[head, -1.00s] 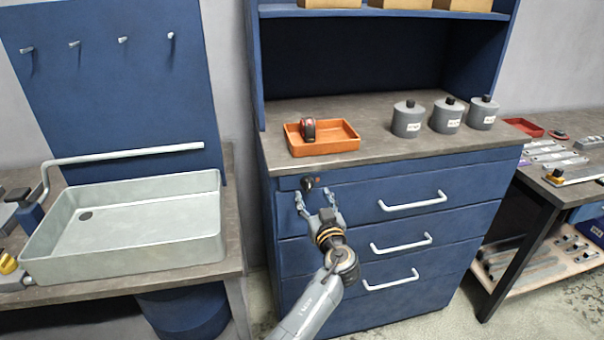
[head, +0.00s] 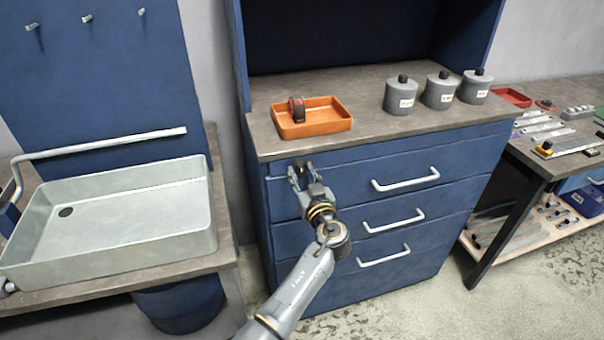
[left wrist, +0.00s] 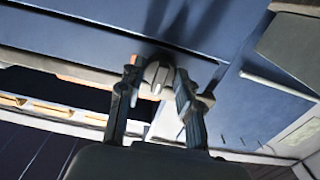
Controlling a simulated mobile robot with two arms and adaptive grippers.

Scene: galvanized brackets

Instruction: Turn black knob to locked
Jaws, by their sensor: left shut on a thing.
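The black knob (left wrist: 157,76) is on the blue front of the drawer cabinet (head: 350,160), near its upper left corner. In the left wrist view it sits between the two fingertips, with a pale line on its face. My left gripper (head: 300,174) reaches up to it in the head view, and the gripper also shows in the left wrist view (left wrist: 156,84). It is shut on the knob. In the head view the fingers mostly hide the knob, and I cannot read its setting. My right gripper is not in view.
An orange tray (head: 330,122) holding a dark and red round item (head: 297,110) stands on the countertop above. Several grey lidded canisters (head: 401,96) stand to its right. White drawer handles (head: 405,180) stick out right of my arm. A metal sink (head: 120,215) is at the left.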

